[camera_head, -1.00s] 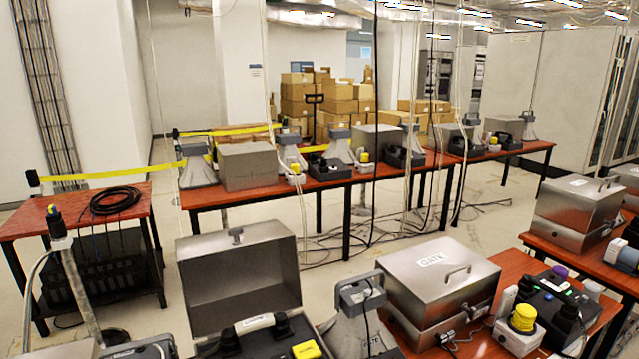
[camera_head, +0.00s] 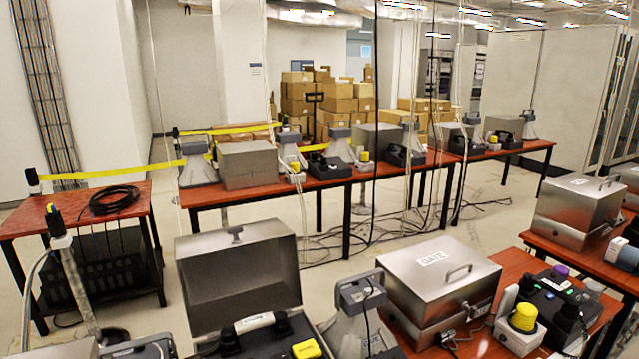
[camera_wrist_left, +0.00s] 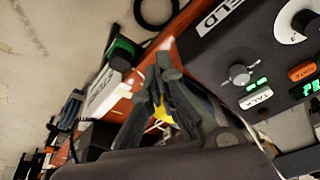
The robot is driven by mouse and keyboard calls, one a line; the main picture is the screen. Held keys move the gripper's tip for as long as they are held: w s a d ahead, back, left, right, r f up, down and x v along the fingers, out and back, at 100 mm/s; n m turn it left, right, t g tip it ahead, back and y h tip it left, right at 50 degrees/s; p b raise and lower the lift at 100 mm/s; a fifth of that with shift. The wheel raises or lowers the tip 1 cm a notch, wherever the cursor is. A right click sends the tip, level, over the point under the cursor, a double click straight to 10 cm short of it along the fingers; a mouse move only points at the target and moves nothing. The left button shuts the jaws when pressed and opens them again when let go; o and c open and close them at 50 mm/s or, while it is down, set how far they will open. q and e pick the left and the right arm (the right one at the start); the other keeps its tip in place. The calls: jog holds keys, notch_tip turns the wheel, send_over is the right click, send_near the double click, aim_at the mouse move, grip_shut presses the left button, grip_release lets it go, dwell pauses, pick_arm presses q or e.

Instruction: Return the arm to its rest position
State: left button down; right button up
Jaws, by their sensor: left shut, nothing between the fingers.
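My left gripper (camera_wrist_left: 162,75) shows in the left wrist view, its dark fingers together and nothing held between them. It is in front of a dark console (camera_wrist_left: 222,60) with a knob, a "TALK" button and green displays; I cannot tell the gap between them. A bit of yellow shows between the finger links. Neither arm shows in the head view, and my right gripper is in no view.
In the head view, an open metal case (camera_head: 238,270) and a closed case labelled "GATE" (camera_head: 440,285) stand close in front. A red table with coiled cable (camera_head: 115,200) is at the left. Cables hang and trail on the floor. Open floor lies between the tables.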

pick_arm(q)
jog(key=s+f+g+b, duration=0.1)
jog(key=s+f, duration=0.2)
jog(key=f, duration=0.9)
jog(key=s+f, duration=0.2)
jog(key=f, duration=1.1)
jog(key=s+a+f+g+b, duration=0.1)
jog(key=s+a+f, duration=0.2)
jog(key=s+f, duration=1)
jog(key=shift+s, duration=0.9)
